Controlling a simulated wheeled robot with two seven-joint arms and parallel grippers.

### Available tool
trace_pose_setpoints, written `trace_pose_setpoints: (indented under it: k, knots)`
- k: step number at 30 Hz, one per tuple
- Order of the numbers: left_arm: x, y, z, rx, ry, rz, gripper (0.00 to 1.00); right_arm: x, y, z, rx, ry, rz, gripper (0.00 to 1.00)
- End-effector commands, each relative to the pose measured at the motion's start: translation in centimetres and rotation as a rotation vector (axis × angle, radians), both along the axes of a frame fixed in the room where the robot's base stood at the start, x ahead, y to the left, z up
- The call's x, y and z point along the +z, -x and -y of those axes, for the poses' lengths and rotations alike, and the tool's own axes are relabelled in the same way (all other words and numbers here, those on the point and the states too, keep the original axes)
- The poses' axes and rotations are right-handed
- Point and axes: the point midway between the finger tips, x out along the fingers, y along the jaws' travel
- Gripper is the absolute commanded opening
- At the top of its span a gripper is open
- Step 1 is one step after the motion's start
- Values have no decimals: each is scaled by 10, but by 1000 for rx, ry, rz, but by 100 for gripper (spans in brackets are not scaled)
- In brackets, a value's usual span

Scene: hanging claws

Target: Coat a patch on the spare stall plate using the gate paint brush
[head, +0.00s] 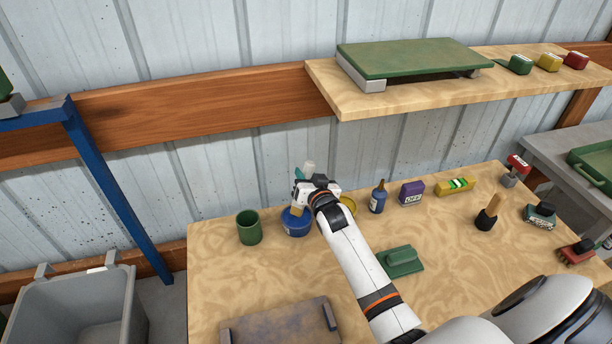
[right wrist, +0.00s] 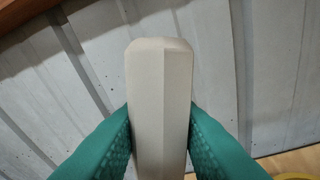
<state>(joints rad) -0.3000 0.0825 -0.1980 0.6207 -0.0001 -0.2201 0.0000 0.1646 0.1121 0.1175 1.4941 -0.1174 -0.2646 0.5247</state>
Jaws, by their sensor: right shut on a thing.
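My right gripper (head: 304,185) is above the blue pot (head: 295,222) on the wooden table. Its green fingers (right wrist: 159,145) are shut on a pale, flat-sided handle, seen close up in the right wrist view (right wrist: 160,95). In the head view, the pale top of this handle (head: 309,167) sticks up above the gripper, and a tan part shows below it at the pot. Whether it touches paint is hidden. A worn grey-brown plate (head: 275,327) lies at the table's front edge, cut off by the frame. Whether it is the spare stall plate, I cannot tell. My left gripper is not in view.
A green cup (head: 249,228) stands left of the blue pot, and a yellow pot (head: 348,206) is partly behind my arm. Bottles, boxes and a green block (head: 399,261) stand to the right. A shelf (head: 410,101) carries a green plate (head: 415,58). A grey bin (head: 75,300) is at left.

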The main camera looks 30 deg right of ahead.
Motion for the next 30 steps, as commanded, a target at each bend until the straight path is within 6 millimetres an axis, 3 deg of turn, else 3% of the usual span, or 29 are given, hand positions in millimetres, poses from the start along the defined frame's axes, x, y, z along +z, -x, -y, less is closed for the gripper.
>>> trace_pose_setpoints:
  k: [30]
  knots:
    - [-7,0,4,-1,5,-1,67,-9,0,0,0,-1,1,0]
